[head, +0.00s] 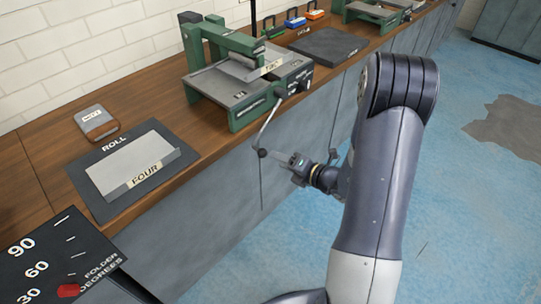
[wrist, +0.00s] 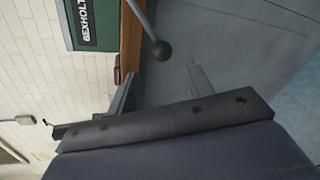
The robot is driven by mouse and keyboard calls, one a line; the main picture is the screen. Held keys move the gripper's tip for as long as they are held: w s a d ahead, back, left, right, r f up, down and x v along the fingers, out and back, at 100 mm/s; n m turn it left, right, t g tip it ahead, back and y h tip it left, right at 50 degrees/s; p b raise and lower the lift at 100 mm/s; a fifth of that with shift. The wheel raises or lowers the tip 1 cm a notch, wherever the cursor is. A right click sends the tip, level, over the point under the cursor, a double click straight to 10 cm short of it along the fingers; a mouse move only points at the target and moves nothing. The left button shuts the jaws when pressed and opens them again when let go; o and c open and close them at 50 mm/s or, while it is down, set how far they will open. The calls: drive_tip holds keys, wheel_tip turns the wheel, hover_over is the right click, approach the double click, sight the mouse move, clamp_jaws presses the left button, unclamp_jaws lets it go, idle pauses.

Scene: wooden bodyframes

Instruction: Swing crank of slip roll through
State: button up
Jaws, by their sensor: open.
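The slip roll (head: 240,112) is a green and grey bench machine near the bench's front edge. Its crank (head: 270,126) hangs down over the front edge and ends in a dark ball knob (head: 262,153). In the wrist view the knob (wrist: 161,50) and part of the crank rod (wrist: 142,16) show at the top, ahead of the fingers. My gripper (head: 280,158) is just right of the knob in the head view. My gripper (wrist: 163,86) is open in the wrist view, with the knob beyond its fingertips and nothing held.
A dark mat marked ROLL (head: 105,201) bears a metal sheet marked FOUR (head: 134,168). A folder degrees panel (head: 50,262) is at lower left. A dark plate (head: 330,48) lies beyond the machine. Blue floor (head: 460,220) is open at right.

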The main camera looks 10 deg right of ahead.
sight(266, 155)
drive_tip(key=shift+v, duration=1.25)
drive_tip(key=shift+w, duration=0.1)
drive_tip(key=x, duration=1)
drive_tip(key=shift+w+a+f, duration=0.15)
drive_tip(key=shift+w+a, duration=0.05)
drive_tip(key=shift+w, duration=0.1)
drive_tip(key=shift+f+b, duration=0.1)
drive_tip(key=shift+b, duration=0.2)
drive_tip(key=shift+d, duration=0.1)
